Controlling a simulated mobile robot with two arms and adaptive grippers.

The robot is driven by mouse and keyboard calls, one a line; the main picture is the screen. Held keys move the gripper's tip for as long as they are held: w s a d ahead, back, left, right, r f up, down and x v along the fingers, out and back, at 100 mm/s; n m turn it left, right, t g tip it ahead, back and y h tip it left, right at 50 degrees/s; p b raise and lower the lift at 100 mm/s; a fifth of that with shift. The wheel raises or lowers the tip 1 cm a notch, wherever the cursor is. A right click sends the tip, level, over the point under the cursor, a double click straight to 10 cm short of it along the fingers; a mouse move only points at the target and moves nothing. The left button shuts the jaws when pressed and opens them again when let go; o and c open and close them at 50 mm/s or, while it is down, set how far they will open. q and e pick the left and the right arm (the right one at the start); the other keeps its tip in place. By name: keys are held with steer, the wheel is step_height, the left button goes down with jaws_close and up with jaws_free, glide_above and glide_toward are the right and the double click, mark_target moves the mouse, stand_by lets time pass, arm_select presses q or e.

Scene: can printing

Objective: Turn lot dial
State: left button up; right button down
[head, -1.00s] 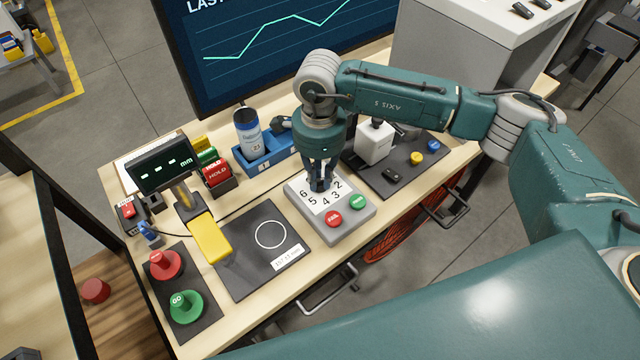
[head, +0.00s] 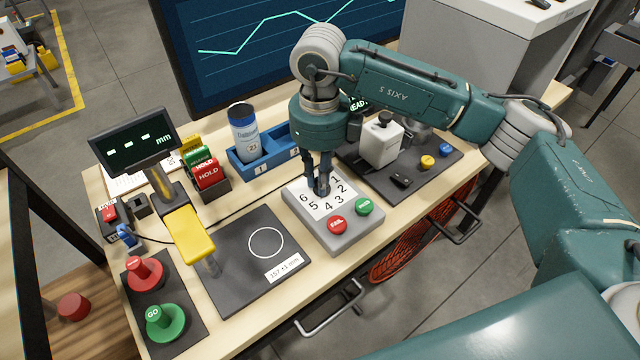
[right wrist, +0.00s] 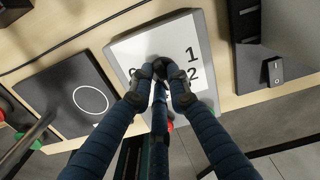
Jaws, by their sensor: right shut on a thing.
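The lot dial is on a grey box (head: 356,240) with a white face (head: 335,206) numbered 1 to 6 in a ring. My right gripper (head: 319,190) points down over the middle of that face, its fingers closed together on the small dark dial knob (right wrist: 160,70). The fingers hide most of the knob and which number it points at. In the right wrist view the numbers 1 and 2 show beside the fingers, on the white face (right wrist: 140,50). A red button (head: 337,225) and a green button (head: 364,206) sit on the box's front part. My left gripper is not in view.
Left of the box lies a dark mat (head: 235,275) with a white circle, beside a yellow-armed gauge (head: 188,235) with a display. A can (head: 244,131) stands in a blue rack (head: 275,154) behind. Red and green stamps stand front left.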

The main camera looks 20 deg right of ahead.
steer(key=m+b, duration=0.1)
steer(key=m, duration=0.2)
steer(key=shift+w+b, duration=0.15)
steer(key=shift+b, duration=0.2)
steer(key=shift+r+m+b, duration=0.1)
steer(key=shift+m+b, duration=0.35)
steer(key=shift+m, duration=0.65)
steer(key=shift+w, duration=0.1)
steer(key=c, duration=1.7)
jaws_free()
steer(key=shift+o, duration=0.2)
step_height(320, 180, up, 12)
steer(key=shift+r, duration=0.1)
